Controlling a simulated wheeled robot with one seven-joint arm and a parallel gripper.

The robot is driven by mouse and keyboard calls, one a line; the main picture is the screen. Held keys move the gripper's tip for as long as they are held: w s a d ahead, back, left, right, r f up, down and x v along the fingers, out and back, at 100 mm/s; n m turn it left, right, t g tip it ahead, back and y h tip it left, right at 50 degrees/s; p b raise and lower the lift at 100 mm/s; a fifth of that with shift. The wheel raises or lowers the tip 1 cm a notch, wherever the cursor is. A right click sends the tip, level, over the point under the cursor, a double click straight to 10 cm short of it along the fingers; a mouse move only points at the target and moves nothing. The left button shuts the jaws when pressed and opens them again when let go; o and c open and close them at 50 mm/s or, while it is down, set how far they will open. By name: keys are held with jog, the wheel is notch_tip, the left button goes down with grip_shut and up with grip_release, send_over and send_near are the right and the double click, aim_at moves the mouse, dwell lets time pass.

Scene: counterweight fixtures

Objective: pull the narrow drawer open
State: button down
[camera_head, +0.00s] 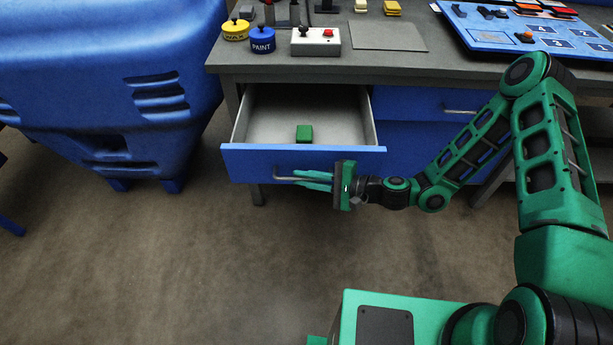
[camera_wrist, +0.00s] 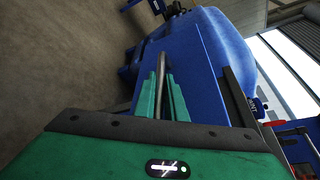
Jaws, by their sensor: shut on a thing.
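The narrow drawer (camera_head: 240,160) has a blue front and stands pulled out from under the workbench at the left. Its pale inside shows, with a small green block (camera_head: 304,133) in it. A grey bar handle (camera_head: 284,179) is on the drawer front. My gripper (camera_head: 305,180) comes from the right and is shut on this handle. In the wrist view the green fingers (camera_wrist: 162,98) lie on both sides of the handle (camera_wrist: 160,75), with the blue drawer front (camera_wrist: 195,70) beyond. Part of the handle is hidden by the fingers.
Another blue drawer (camera_head: 410,103) is shut at the right. A large blue bin (camera_head: 110,80) stands left of the workbench (camera_head: 290,70). Yellow and blue tins and a white switch box (camera_head: 316,42) stand on top. The floor before the drawer is clear.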

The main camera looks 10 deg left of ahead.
jog(key=c, duration=1.8)
grip_release()
jog(key=v, duration=1)
jog(key=shift+d, duration=0.35)
jog(key=shift+s, duration=0.1)
